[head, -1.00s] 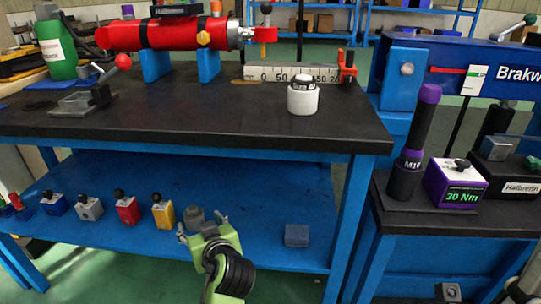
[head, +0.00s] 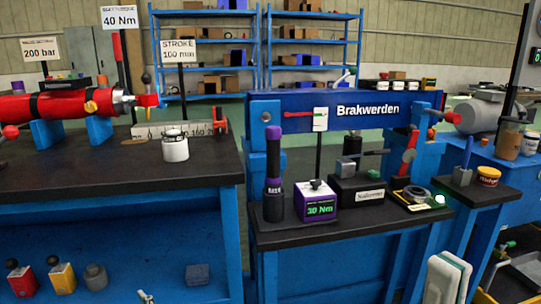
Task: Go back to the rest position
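My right gripper (head: 145,297) shows only as a small pale tip at the bottom edge of the head view, in front of the lower shelf. Its fingers are mostly cut off, so I cannot tell whether it is open or shut. Nothing can be seen held in it. My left gripper is not in view.
The left bench (head: 85,178) carries a red cylinder (head: 60,104) and a white pot (head: 175,147). Its lower shelf (head: 140,278) holds red, yellow and grey blocks. The right bench (head: 350,220) carries a purple-capped tool (head: 273,185) and a 30 Nm box (head: 316,200). Blue racks stand behind.

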